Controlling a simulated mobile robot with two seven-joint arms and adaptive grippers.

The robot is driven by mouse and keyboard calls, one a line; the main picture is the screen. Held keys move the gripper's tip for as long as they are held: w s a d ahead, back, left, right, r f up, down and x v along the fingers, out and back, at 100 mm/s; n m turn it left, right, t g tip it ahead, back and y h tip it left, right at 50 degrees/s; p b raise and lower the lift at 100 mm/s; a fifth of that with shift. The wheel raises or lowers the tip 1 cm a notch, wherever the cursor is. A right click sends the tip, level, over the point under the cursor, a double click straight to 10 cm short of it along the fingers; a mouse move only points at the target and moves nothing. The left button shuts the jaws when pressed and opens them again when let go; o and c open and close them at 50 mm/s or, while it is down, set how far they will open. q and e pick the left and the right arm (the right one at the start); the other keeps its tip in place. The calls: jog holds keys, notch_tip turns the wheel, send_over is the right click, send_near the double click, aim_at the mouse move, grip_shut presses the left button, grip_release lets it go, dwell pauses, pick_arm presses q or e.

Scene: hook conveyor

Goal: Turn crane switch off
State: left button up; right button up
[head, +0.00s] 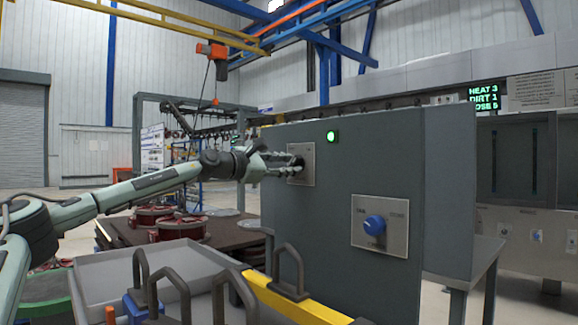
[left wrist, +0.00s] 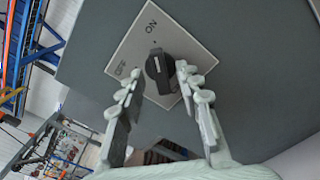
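The switch is a black knob (left wrist: 160,71) on a silver plate (left wrist: 192,50) marked ON and OFF. In the left wrist view, the white line on the knob points roughly toward ON. In the head view, the plate (head: 308,178) is on the grey cabinet's face, with the knob mostly hidden by my fingers. My left gripper (head: 291,165) is at the plate. Its fingers (left wrist: 158,80) are spread on either side of the knob, the right one closer to it. I cannot tell whether either finger touches it. My right gripper is not in view.
A green lamp (head: 332,136) glows on the cabinet (head: 350,215). A second plate with a blue knob (head: 374,225) is lower right. Dark hooks and a yellow bar (head: 290,303) stand in front below. An orange hoist (head: 212,50) hangs behind.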

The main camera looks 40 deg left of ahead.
pick_arm(q)
jog(key=shift+w, duration=0.3)
grip_shut()
